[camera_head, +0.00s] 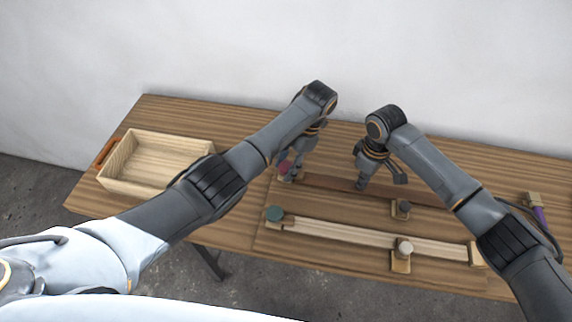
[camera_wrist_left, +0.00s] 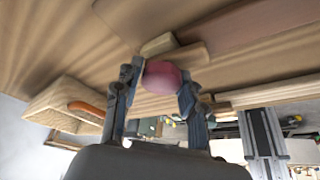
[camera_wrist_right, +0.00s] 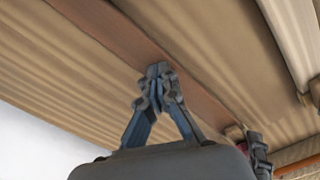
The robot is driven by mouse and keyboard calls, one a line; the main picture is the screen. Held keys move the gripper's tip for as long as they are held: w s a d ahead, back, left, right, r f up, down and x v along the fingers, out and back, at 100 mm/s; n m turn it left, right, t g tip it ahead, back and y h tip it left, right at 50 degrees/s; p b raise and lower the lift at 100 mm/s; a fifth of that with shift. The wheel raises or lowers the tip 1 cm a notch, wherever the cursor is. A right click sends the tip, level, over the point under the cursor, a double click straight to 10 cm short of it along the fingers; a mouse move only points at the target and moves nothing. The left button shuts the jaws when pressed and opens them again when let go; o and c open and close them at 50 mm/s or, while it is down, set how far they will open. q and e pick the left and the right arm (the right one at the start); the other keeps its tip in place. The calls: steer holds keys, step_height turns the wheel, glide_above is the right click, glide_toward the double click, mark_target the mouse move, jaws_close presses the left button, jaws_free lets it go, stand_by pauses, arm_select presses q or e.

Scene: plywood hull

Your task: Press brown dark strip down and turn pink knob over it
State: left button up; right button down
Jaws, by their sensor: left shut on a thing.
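The brown dark strip (camera_head: 330,183) lies along the back of the table; it also shows in the right wrist view (camera_wrist_right: 120,40). The pink knob (camera_head: 284,167) is at the strip's left end. In the left wrist view the pink knob (camera_wrist_left: 162,78) sits between the fingers of my left gripper (camera_wrist_left: 158,85), which is shut on it. My left gripper (camera_head: 291,176) hides part of the knob in the head view. My right gripper (camera_head: 362,185) is over the strip's middle, fingertips together at its surface. In the right wrist view the tips of my right gripper (camera_wrist_right: 158,72) meet with nothing between them.
A pale strip (camera_head: 370,236) lies in front, with a green knob (camera_head: 273,213) at its left and a light knob (camera_head: 404,248) on a block. A grey knob (camera_head: 403,207) stands near the dark strip. A wooden tray (camera_head: 160,160) is at left; a purple-handled tool (camera_head: 540,215) at right.

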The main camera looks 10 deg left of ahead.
mark_target(283, 168)
arm_select(q)
steer(key=shift+s+d+f+n+h, duration=0.1)
steer(key=shift+s+f+n+h, duration=0.2)
steer(key=shift+n, duration=0.2)
arm_select(e)
steer(key=shift+f, duration=0.1)
arm_select(q)
steer(key=o, duration=1)
steer(key=shift+r, duration=0.1)
steer(key=shift+o, duration=1.1)
steer(key=shift+w+r, duration=0.1)
steer(key=shift+r, duration=0.05)
arm_select(e)
steer(key=shift+s, duration=0.1)
arm_select(q)
steer(key=shift+w+r, duration=0.1)
steer(key=shift+r, duration=0.1)
arm_select(e)
steer(key=shift+r, duration=0.2)
arm_select(q)
steer(key=shift+r+p, duration=1.35)
steer(key=shift+p, duration=0.25)
arm_select(e)
steer(key=shift+r, duration=1.3)
arm_select(q)
steer(key=shift+r+p, duration=2.35)
steer(key=shift+r, duration=0.05)
arm_select(e)
steer(key=shift+r, duration=2.15)
